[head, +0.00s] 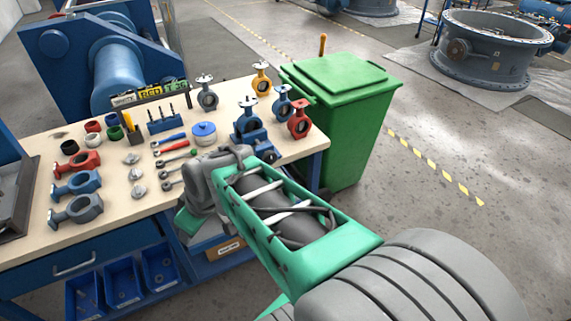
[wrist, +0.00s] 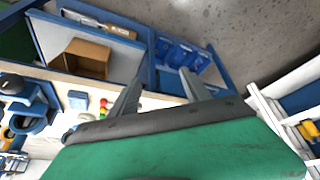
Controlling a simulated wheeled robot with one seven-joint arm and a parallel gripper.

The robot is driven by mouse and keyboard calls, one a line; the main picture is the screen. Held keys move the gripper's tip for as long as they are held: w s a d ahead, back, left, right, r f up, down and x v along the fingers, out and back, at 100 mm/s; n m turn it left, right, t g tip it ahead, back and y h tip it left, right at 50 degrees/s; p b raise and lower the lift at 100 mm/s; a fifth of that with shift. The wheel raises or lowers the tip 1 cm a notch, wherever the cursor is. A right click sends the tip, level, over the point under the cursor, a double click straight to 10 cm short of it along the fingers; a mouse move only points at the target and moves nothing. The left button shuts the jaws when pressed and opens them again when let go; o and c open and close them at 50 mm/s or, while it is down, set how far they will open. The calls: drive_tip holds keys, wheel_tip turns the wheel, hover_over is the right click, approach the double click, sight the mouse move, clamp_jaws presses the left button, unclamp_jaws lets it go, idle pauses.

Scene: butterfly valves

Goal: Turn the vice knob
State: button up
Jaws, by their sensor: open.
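A blue vice (head: 250,138) stands near the right end of the workbench in the head view, with a blue valve body held upright in it. My arm covers its lower front, and I cannot make out its knob there. A blue fixture that looks like the vice (wrist: 30,108) shows at the left edge of the wrist view, with a dark round part on it. My gripper (wrist: 162,82) is open and empty, its two grey fingers apart and clear of the vice. In the head view the gripper is mostly hidden by my arm, at the bench's front edge.
The workbench (head: 120,210) carries several valve bodies, wrenches, discs and coloured rings. A green bin (head: 345,110) stands close to its right end. Blue trays (head: 122,280) and an open cardboard box (wrist: 82,58) are below the top.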

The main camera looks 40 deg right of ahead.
sight(272, 160)
drive_tip(key=w+d+f+n+t+y+b, duration=0.2)
drive_tip(key=w+d+f+n+t+b, duration=0.25)
drive_tip(key=w+d+f, duration=0.4)
drive_tip(key=s+d+t+h+b, duration=0.2)
drive_tip(key=d+t+h+b, duration=0.15)
drive_tip(key=d, duration=0.85)
drive_tip(key=s+d+t+h+b, duration=0.25)
drive_tip(key=d+t+h, duration=0.25)
drive_tip(key=d, duration=0.7)
drive_tip(key=shift+m, duration=0.25)
drive_tip(key=x, duration=0.5)
drive_tip(key=f+x, duration=0.1)
drive_tip(key=x, duration=0.1)
drive_tip(key=shift+w+a+r+p, duration=0.1)
drive_tip(key=shift+w+p, duration=0.25)
drive_tip(key=shift+p, duration=0.05)
